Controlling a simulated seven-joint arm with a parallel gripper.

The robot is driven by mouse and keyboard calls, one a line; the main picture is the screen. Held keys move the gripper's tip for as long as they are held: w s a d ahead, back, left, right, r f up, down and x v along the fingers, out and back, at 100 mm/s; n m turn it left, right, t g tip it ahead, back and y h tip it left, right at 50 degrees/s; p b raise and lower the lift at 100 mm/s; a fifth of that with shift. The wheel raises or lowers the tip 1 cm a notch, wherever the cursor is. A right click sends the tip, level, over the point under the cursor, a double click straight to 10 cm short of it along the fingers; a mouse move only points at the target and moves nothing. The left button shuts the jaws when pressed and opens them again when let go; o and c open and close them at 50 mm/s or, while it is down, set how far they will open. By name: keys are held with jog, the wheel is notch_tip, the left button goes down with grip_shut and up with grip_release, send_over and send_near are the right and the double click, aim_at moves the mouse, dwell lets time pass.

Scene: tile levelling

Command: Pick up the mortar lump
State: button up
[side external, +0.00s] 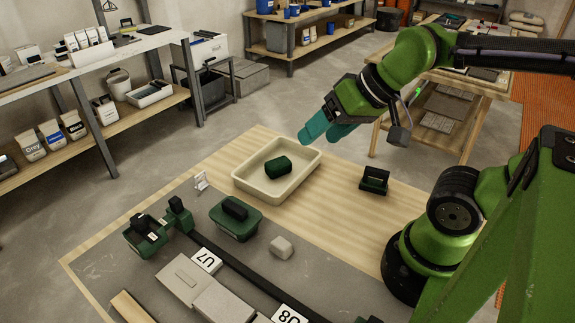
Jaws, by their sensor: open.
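A small pale grey lump (282,247), which looks like the mortar lump, rests on the grey work surface (262,270), right of a green block with a dark handle (236,216). My gripper (318,135) has teal fingers and is open and empty, high above the far side of the wooden table. It is well apart from the lump, up and to the right in the picture. A cream tray (241,184) lies below the gripper and holds a dark green block (278,166). Nothing hides the lump.
A dark rail (240,269) crosses the grey surface, with green fixtures (147,232) at its left end. Pale tiles (188,279) and labels "U7" (206,261) and "U8" (288,315) lie nearby. A dark holder (374,180) stands right of the tray. Bare wood (335,208) lies between.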

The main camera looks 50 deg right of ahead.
aim_at(281, 243)
jog(key=w+a+f+n+g+h, duration=0.1)
jog(key=w+a+f+n+g, duration=0.2)
jog(key=a+f+g, duration=0.5)
jog(key=shift+t+h, duration=0.4)
jog(key=shift+h, duration=0.1)
jog(key=f, duration=1.5)
jog(key=shift+w+a+f, duration=0.25)
jog(key=shift+a+f, duration=0.1)
jog(key=c, duration=1.2)
